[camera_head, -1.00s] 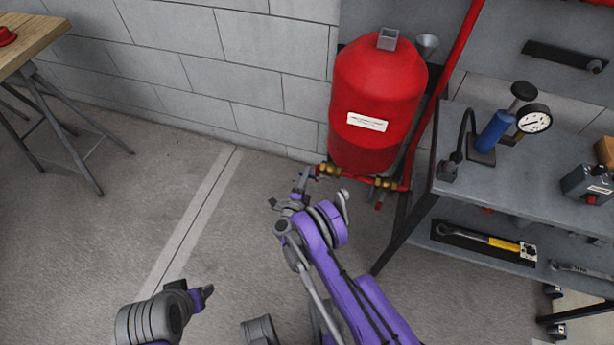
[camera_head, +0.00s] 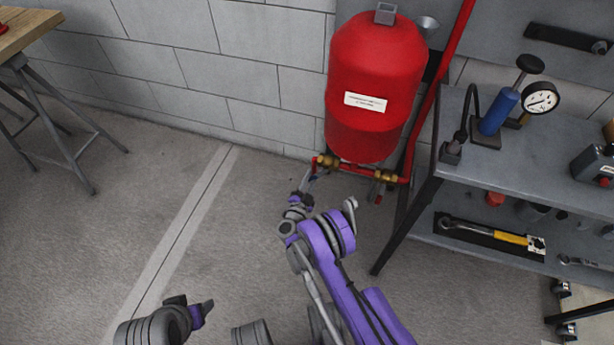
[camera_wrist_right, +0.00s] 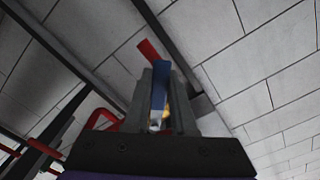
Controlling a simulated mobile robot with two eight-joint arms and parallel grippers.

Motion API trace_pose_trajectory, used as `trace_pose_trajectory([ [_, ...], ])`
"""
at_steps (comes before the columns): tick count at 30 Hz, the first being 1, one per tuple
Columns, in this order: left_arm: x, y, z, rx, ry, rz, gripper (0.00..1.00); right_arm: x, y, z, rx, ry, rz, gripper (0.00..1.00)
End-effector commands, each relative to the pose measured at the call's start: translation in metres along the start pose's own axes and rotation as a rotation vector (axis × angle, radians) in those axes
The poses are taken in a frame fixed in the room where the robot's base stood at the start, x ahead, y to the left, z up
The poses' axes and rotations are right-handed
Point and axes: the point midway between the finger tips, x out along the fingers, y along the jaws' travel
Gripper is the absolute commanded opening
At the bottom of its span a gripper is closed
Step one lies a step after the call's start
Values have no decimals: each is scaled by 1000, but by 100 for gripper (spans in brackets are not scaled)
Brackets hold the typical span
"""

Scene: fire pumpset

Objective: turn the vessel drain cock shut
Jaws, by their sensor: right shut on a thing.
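The red vessel (camera_head: 375,85) stands against the wall, with a pipe run and two brass cocks under it. The left brass cock (camera_head: 326,162) is beside my right gripper (camera_head: 309,178); the other brass cock (camera_head: 386,176) has a red lever hanging down. In the right wrist view, my right gripper (camera_wrist_right: 160,82) is shut on a narrow blue lever (camera_wrist_right: 159,88), with a bit of brass behind it.
A grey bench (camera_head: 540,165) at the right carries a blue hand pump (camera_head: 498,112) and a gauge (camera_head: 541,98). Its lower shelf holds a yellow-handled wrench (camera_head: 490,234). A red pipe (camera_head: 437,85) rises beside the vessel. The floor to the left is clear.

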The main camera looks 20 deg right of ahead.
Motion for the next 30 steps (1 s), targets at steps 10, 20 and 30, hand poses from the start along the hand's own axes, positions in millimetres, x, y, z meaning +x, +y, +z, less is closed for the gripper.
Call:
trace_pose_trajectory([
  [10, -1, 0, 0, 0, 0, 0, 60, 1, 26, -6, -328, 3, 3, 0],
  [20, -2, 0, 0, 0, 0, 0, 60, 1, 43, -14, -583, 2, 3, 0],
  [30, -2, 0, 0, 0, 0, 0, 60, 1, 51, -20, -719, 2, 3, 0],
])
